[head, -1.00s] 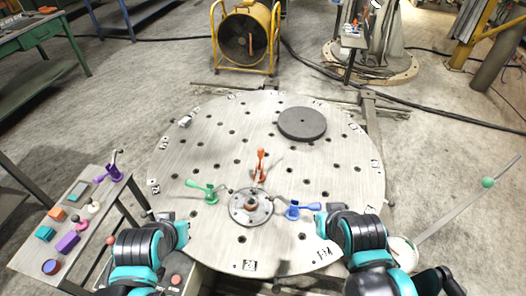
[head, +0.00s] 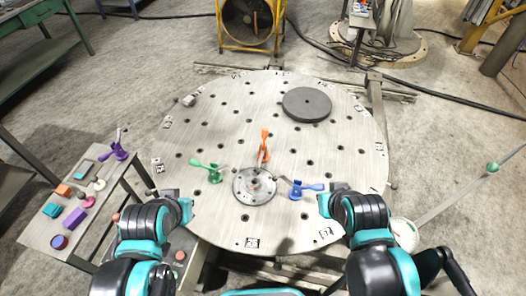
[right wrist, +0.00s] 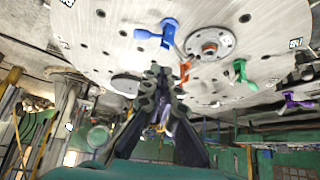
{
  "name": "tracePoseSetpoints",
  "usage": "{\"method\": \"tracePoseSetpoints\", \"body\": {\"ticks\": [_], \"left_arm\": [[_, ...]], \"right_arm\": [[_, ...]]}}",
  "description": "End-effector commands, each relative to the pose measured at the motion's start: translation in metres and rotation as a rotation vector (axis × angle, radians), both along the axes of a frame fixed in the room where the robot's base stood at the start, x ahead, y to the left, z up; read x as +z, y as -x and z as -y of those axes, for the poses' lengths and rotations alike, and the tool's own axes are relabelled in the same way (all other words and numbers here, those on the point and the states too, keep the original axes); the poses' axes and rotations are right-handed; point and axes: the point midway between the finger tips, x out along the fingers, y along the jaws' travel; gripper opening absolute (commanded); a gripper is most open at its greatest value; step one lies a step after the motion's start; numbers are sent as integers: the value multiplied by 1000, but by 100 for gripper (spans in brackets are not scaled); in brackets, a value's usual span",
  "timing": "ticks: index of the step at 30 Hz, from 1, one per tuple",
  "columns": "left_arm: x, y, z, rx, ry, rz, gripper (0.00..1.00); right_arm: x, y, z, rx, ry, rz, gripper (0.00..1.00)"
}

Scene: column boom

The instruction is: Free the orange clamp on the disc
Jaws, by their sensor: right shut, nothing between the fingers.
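The round metal disc (head: 240,192) lies on the large round table, with a hub at its centre. The orange clamp (head: 264,146) stands at its far edge with its handle up; its arm points toward the disc.
A dark grey round plate (head: 307,104) lies at the back right of the perforated table (head: 220,120). A side table (head: 38,232) at left holds a purple clamp (head: 118,149) and several coloured blocks. A thin rod with a green ball (head: 492,167) stands at right.

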Motion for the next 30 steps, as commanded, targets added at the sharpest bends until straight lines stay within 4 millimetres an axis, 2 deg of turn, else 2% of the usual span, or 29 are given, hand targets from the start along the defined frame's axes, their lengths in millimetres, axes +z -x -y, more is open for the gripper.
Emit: {"method": "tracePoseSetpoints", "body": {"ticks": [10, 14, 17, 23, 30], "left_arm": [[0, 0, 0, 0, 0, 0, 0], [0, 0, 0, 0, 0, 0, 0], [0, 0, 0, 0, 0, 0, 0], [-1, 0, 0, 0, 0, 0, 0], [-1, 0, 0, 0, 0, 0, 0]], "right_arm": [[0, -1, 0, 4, 4, 0, 0], [2, -10, -2, 80, 74, -10, 0], [4, -28, -6, 222, 208, -28, 0], [4, -83, -24, 614, 587, -83, 0], [-9, -149, -65, 1068, 1050, -165, 0]]}}
